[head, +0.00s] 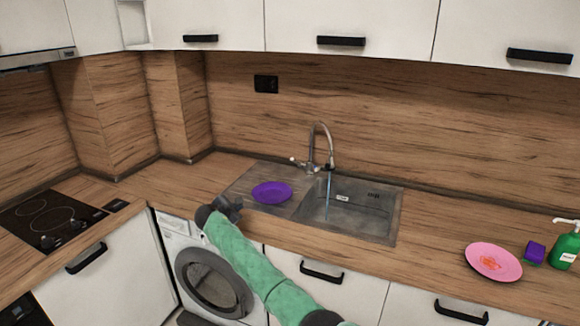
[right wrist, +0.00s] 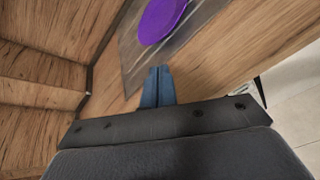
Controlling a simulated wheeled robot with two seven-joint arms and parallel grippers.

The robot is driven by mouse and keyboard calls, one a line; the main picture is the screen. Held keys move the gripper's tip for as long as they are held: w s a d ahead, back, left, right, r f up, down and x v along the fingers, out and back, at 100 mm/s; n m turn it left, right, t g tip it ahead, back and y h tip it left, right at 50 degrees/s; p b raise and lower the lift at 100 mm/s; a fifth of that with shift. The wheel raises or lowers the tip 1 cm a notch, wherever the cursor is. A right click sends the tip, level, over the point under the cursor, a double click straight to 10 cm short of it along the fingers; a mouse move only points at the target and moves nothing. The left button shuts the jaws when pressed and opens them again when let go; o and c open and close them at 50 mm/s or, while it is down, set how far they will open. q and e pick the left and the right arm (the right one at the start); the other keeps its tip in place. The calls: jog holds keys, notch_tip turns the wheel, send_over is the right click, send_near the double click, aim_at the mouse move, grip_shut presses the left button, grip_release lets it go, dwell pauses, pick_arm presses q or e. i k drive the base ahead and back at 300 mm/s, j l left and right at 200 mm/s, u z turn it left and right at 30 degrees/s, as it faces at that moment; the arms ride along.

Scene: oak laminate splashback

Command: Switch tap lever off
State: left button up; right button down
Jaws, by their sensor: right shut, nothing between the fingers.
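The tap (head: 312,145) stands behind the sink in the head view, with a tall curved spout. Its lever (head: 297,161) sticks out to the left of the tap's base. A thin bluish stream of water (head: 328,190) runs from the spout into the sink basin (head: 345,212). My right gripper (head: 232,203) is over the counter's front edge, left of the sink and well apart from the lever. In the right wrist view its blue fingers (right wrist: 158,86) are together with nothing between them. The tap is not in the right wrist view. My left gripper is not in view.
A purple plate (head: 271,192) lies on the drainboard, between my right gripper and the tap. A pink plate (head: 493,262), a purple sponge (head: 534,252) and a green soap bottle (head: 565,247) are at the right. A hob (head: 52,215) is at the left.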

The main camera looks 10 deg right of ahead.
aim_at(300, 164)
jog(key=i+l, duration=0.8)
jog(key=l, duration=0.25)
jog(key=i+l, duration=0.35)
jog(key=l, duration=0.15)
